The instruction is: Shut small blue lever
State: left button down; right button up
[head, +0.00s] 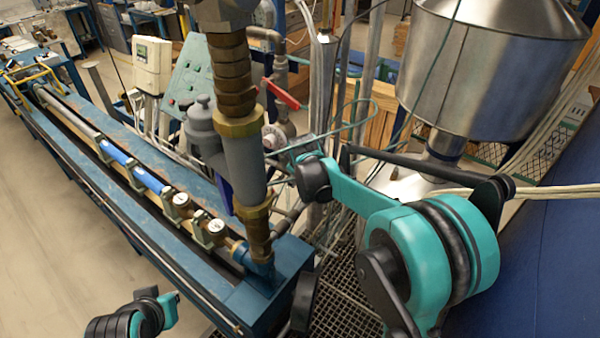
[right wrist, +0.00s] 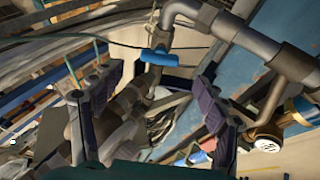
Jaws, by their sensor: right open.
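A small blue lever (right wrist: 160,57) shows in the right wrist view, on a grey metal pipe fitting near the top middle. It lies roughly level across the picture. My right gripper (right wrist: 155,88) is open, with its two dark fingers spread to either side of the lever's position in the picture. The lever appears beyond the fingertips, and I see no contact. In the head view I cannot make out this lever or my right gripper; my right arm reaches behind the thick vertical pipe. My left gripper is not in view; only part of my left arm shows at lower left.
The thick vertical pipe (head: 243,165) with brass fittings stands in front, with a larger dark blue handle (head: 222,190). A red lever (head: 283,93) sits behind it. A steel tank (head: 480,75) stands at right. The blue bench (head: 140,205) extends left.

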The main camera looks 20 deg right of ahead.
jog(key=v, duration=0.5)
jog(key=shift+s+r, duration=0.2)
